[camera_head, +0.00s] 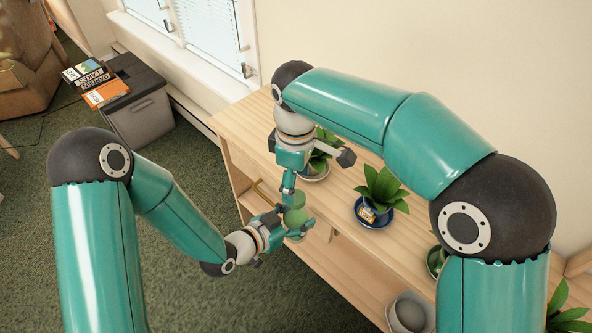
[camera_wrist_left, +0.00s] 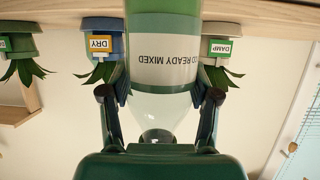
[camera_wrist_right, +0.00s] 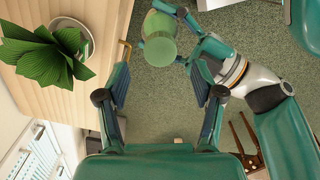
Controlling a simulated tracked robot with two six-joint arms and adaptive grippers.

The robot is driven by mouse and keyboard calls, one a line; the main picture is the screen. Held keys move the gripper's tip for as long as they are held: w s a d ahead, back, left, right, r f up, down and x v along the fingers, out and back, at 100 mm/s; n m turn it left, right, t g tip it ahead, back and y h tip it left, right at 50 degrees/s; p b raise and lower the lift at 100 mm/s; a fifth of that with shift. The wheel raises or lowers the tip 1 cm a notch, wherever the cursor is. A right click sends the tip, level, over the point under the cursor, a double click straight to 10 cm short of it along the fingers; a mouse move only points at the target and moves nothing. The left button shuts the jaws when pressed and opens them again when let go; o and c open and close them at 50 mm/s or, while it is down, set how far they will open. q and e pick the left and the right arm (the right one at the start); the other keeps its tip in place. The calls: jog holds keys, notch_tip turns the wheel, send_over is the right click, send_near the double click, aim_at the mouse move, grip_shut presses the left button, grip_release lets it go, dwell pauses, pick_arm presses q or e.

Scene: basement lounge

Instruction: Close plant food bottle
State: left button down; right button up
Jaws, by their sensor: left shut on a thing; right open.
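The plant food bottle (camera_head: 296,216) is clear and green with a white label. My right gripper (camera_wrist_right: 160,92) is open and empty, pointing down close to the bottle. The bottle also shows beyond its fingers in the right wrist view (camera_wrist_right: 160,48). I cannot tell where the cap is.
Potted plants stand on the wooden shelf unit (camera_head: 345,185), including one in a blue pot (camera_head: 372,214) tagged "DRY". A brass-coloured handle (camera_wrist_right: 125,52) is beside the bottle. A grey box (camera_head: 143,118) with books stands at the back left.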

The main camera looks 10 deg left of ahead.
jog(key=shift+f, duration=2.55)
jog(key=shift+c, duration=0.3)
jog(key=c, duration=1.1)
jog(key=m, duration=0.4)
jog(key=shift+m, duration=0.4)
jog(key=shift+c, duration=0.3)
jog(key=o, duration=1.3)
jog(key=shift+r, duration=2.3)
jog(key=shift+c, duration=0.4)
